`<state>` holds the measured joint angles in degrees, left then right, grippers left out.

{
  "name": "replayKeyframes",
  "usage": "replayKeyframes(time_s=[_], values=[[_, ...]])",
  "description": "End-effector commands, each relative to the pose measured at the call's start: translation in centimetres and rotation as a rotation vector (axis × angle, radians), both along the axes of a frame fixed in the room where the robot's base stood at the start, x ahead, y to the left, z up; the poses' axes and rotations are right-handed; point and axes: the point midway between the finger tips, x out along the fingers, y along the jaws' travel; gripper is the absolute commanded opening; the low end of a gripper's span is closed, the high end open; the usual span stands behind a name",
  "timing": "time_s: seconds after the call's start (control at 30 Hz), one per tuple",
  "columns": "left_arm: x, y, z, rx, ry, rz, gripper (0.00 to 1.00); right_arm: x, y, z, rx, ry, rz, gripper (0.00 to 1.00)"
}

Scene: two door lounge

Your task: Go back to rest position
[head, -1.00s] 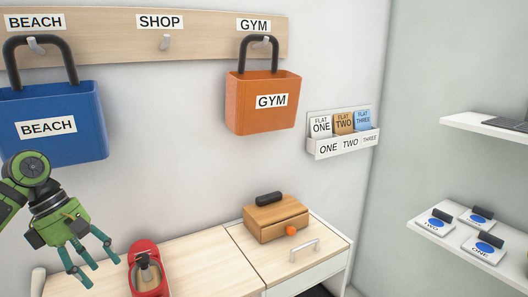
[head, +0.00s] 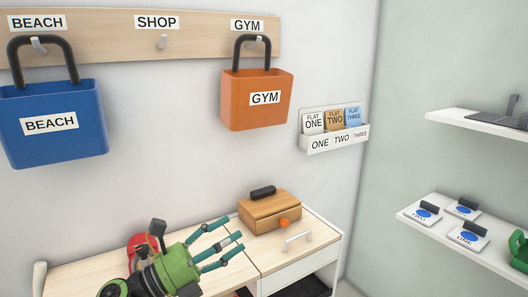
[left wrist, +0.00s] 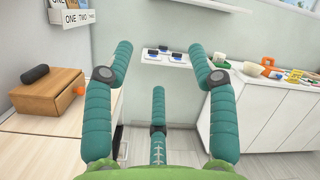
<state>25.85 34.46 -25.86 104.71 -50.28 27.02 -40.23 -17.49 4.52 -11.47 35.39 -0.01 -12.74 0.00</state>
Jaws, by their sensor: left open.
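My left gripper (head: 222,244) is low in the head view, in front of the wooden bench top. Its teal fingers are spread and empty, pointing right. In the left wrist view the open fingers (left wrist: 168,75) also show, with nothing between them. My right gripper does not show clearly in either view.
A wooden box (head: 268,211) with a black handle and orange knob sits on the bench (head: 300,250), just beyond my fingers. A red item (head: 138,243) is mostly hidden behind my left arm. Blue (head: 55,145) and orange (head: 256,115) bags hang above. A shelf (head: 450,232) at right holds tagged cards and a green object (head: 519,252).

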Motion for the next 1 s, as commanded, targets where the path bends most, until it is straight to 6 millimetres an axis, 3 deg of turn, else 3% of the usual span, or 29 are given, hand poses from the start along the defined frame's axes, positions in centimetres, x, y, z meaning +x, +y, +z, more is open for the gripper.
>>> replayKeyframes(time_s=[0.17,0.27,0.37,0.5,0.6,0.8,1.0], values=[[1.1,4.1,-2.2,-0.515,0.410,0.234,0.58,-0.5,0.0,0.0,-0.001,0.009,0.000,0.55],[1.0,7.3,-6.1,-0.783,0.664,0.384,0.58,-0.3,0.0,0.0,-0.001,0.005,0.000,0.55],[-0.6,10.3,-11.6,-1.034,0.931,0.550,0.58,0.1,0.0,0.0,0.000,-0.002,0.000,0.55],[-5.9,13.1,-20.3,-1.338,1.291,0.810,0.58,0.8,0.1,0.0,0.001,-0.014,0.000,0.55],[-10.6,13.7,-24.9,-1.484,1.492,0.980,0.58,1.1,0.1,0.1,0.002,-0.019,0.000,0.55],[-18.3,13.5,-29.9,-1.643,1.751,1.239,0.58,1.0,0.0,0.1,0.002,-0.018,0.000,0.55],[-24.9,12.7,-32.3,-1.725,1.927,1.453,0.58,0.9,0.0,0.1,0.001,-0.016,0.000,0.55]])
